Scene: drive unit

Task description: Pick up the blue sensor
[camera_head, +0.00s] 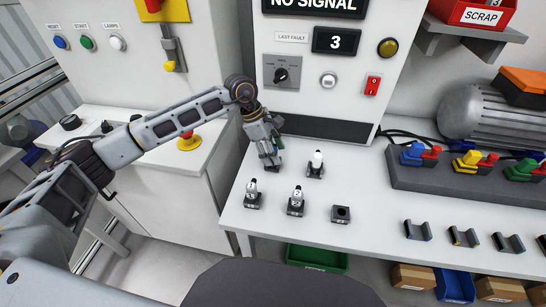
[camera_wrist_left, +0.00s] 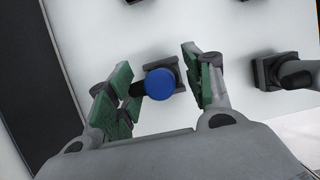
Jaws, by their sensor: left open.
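The blue sensor shows in the left wrist view as a round blue cap (camera_wrist_left: 162,83) above a dark square holder (camera_wrist_left: 156,69). My left gripper (camera_wrist_left: 160,88) is open, with its green-padded fingers on either side of the blue cap. A clear gap shows between the cap and the right-hand finger; contact on the left-hand side cannot be told. In the head view my left gripper (camera_head: 270,155) points down at the back of the white table and hides the blue sensor. My right gripper is not in view.
A white-topped sensor (camera_head: 317,159) stands in a holder to the gripper's right. Two numbered sensors (camera_head: 252,190) (camera_head: 296,199) and an empty holder (camera_head: 341,213) are nearer the front edge. The control panel (camera_head: 335,100) rises behind. A grey connector block (camera_head: 455,178) lies to the right.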

